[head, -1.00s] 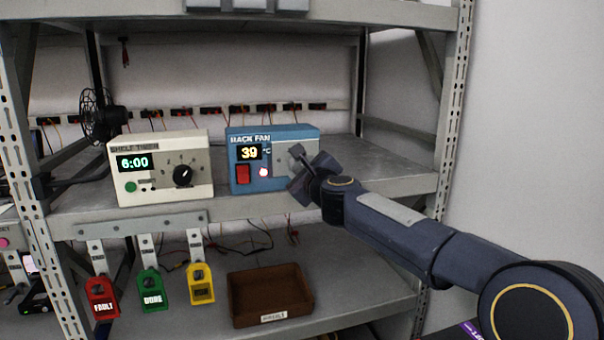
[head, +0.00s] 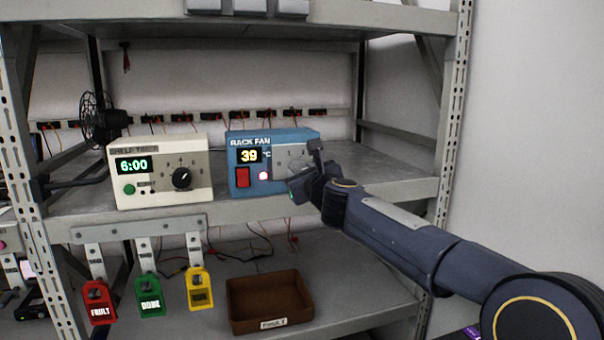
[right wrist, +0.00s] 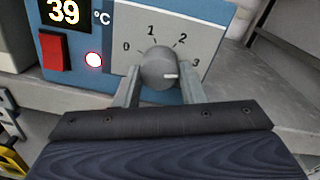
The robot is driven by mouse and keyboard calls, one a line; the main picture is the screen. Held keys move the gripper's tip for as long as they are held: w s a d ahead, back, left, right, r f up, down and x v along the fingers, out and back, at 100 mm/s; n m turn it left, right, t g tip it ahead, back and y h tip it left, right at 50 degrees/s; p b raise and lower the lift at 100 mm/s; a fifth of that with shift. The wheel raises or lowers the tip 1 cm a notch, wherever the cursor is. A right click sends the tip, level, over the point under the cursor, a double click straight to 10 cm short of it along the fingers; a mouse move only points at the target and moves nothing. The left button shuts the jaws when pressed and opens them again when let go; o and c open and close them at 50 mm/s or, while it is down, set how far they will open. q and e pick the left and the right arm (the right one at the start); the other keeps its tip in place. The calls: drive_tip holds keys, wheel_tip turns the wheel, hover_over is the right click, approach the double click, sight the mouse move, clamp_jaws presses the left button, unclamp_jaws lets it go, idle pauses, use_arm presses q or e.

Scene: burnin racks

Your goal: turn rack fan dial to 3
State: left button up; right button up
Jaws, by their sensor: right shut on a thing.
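The rack fan is a blue box (head: 257,138) on the middle shelf, with a display reading 39 °C, a red switch (head: 243,177) and a lit round lamp. Its grey dial (right wrist: 158,68) sits on a pale panel marked 0, 1, 2, 3. The dial's white pointer points right, roughly toward the 3. My right gripper (head: 300,178) is at the dial and hides it in the head view. In the right wrist view its fingers (right wrist: 160,88) stand on both sides of the dial, shut on it. My left gripper is not in view.
A cream shelf timer (head: 150,165) reading 6:00 stands left of the fan box. Red, green and yellow tags (head: 200,288) hang below the shelf edge. A brown tray (head: 270,325) lies on the lower shelf. A rack post (head: 452,120) rises at right.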

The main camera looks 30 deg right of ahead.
drive_tip(key=shift+f, duration=0.1)
drive_tip(key=o, duration=1)
drive_tip(key=shift+s, duration=0.1)
drive_tip(key=s, duration=0.2)
drive_tip(key=s+a, duration=0.1)
drive_tip(key=s, duration=0.4)
drive_tip(key=shift+s+a, duration=0.25)
